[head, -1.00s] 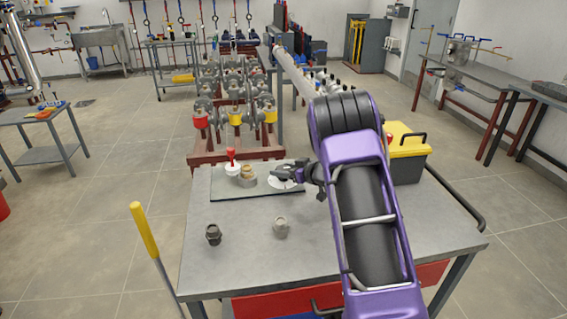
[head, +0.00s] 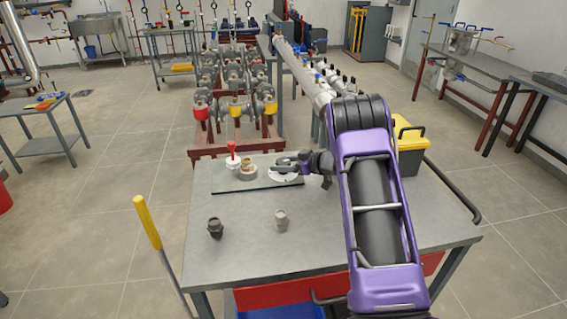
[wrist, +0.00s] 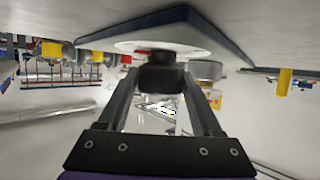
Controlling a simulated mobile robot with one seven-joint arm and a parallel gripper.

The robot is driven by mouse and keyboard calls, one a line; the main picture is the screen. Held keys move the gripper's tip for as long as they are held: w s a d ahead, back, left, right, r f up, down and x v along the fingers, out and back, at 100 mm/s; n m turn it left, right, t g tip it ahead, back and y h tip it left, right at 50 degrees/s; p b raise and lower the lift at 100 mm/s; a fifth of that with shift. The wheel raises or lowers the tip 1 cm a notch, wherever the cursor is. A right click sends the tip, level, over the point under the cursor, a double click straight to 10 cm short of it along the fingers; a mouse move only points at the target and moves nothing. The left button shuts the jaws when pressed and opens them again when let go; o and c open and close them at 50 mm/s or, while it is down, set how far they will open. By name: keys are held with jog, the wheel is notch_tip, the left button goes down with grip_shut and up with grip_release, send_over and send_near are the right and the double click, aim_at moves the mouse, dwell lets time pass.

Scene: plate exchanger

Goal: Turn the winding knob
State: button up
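A flat board (head: 230,188) lies at the back of the grey workbench. A white round disc (head: 283,175) sits at its right end and also shows at the top of the wrist view (wrist: 190,47). My gripper (head: 283,161) is over the disc, reaching in from the right. In the wrist view a dark block-like piece (wrist: 162,76), possibly the winding knob, is between my fingertips, below the disc in the picture. I cannot tell whether the fingers press on it. The head view does not show the knob clearly.
A red-topped white piece (head: 232,158) and a round metal piece (head: 247,170) stand on the board, left of my gripper. Two small fittings, one dark (head: 215,228) and one grey (head: 281,219), stand nearer on the bench (head: 330,245). A yellow toolbox (head: 411,150) is at right.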

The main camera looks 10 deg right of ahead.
jog(key=shift+r, duration=0.1)
jog(key=shift+s+d+r, duration=0.15)
jog(key=shift+d, duration=0.1)
jog(key=v, duration=1.6)
jog(key=shift+s+d+p, duration=0.3)
jog(key=shift+p, duration=0.05)
